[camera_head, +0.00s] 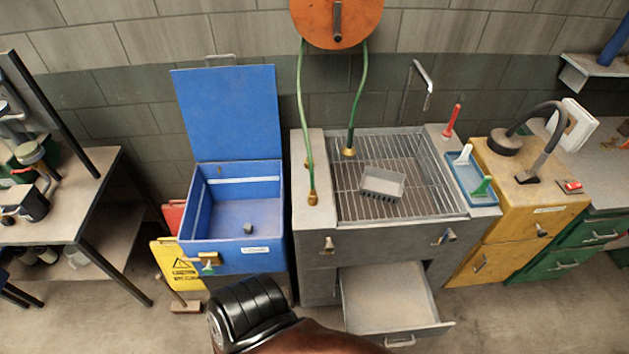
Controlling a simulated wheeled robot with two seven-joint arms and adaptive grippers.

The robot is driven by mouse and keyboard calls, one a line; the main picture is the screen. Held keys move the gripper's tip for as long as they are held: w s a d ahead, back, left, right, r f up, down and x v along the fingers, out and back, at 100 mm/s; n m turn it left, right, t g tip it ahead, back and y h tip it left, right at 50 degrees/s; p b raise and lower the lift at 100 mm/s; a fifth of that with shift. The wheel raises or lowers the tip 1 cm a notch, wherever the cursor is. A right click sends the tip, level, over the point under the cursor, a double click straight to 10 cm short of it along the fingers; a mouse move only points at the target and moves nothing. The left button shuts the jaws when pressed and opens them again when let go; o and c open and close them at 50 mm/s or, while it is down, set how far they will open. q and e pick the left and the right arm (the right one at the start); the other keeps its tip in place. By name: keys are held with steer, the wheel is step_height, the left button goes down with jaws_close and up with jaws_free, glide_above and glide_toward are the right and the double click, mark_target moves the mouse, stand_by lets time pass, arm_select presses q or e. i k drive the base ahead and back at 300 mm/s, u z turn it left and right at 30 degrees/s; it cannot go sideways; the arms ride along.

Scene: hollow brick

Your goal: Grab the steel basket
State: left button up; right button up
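The steel basket (382,184) is a small grey open-topped box with slotted lower sides. It rests slightly turned on the wire grate (425,205) of the grey sink unit, near the middle of the grate. Nothing touches it from above. Neither of my grippers shows in the head view. A black ribbed part with a dark red-brown piece shows at the bottom edge; it looks like part of my own body, and no fingers are visible on it.
The blue bin (235,258) stands open left of the sink, with a small grey object (248,229) inside. A drawer (390,295) juts out below the sink. Green hoses (303,110) hang from an orange reel (337,20) over the grate's left side. A tap (420,80) rises behind.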

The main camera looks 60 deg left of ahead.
mark_target(383, 185)
steer(key=u, duration=2.1)
